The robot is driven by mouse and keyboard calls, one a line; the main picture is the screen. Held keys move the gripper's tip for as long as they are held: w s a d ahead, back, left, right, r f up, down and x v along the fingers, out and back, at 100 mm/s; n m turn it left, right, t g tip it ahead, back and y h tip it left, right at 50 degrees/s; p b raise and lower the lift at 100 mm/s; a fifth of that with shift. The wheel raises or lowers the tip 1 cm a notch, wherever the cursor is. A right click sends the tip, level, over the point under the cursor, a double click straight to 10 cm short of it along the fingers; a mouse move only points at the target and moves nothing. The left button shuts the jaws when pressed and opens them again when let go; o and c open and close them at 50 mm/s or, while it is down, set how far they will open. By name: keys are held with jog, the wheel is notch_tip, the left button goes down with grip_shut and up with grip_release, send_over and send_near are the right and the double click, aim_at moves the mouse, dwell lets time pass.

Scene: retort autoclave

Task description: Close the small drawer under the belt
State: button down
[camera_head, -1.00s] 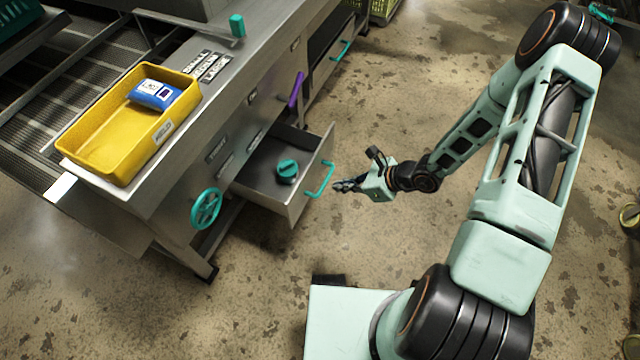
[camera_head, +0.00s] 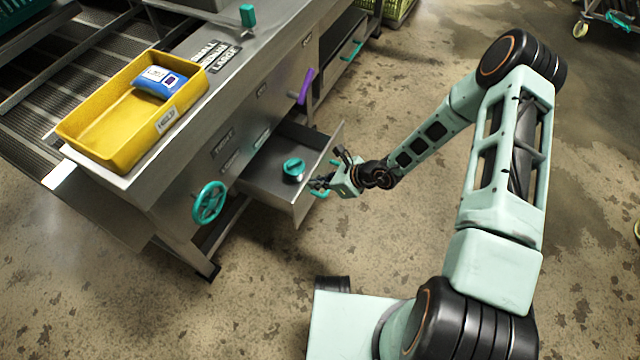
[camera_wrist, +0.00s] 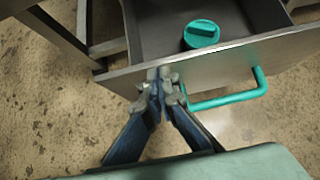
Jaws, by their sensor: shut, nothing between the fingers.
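The small drawer (camera_head: 272,186) under the belt is pulled open and sticks out of the steel cabinet. A round teal knob-like object (camera_head: 293,170) lies inside it. My gripper (camera_head: 318,186) is at the outer face of the drawer front, beside the teal handle, which it partly hides in the head view. In the wrist view, my gripper (camera_wrist: 157,80) is shut and empty. Its tips are at the drawer front (camera_wrist: 118,79), left of the teal handle (camera_wrist: 228,98). The tips look to be touching or very near the front; I cannot tell which.
A teal handwheel (camera_head: 209,202) and a purple lever (camera_head: 305,87) stick out from the cabinet face. The floor in front is clear.

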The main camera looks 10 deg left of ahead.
jog(key=shift+a, duration=0.1)
jog(key=w+a+b, duration=0.2)
jog(key=w+a, duration=0.1)
jog(key=a, duration=0.5)
jog(key=w+a+b, duration=0.2)
jog(key=a, duration=0.5)
jog(key=shift+w+a, duration=0.4)
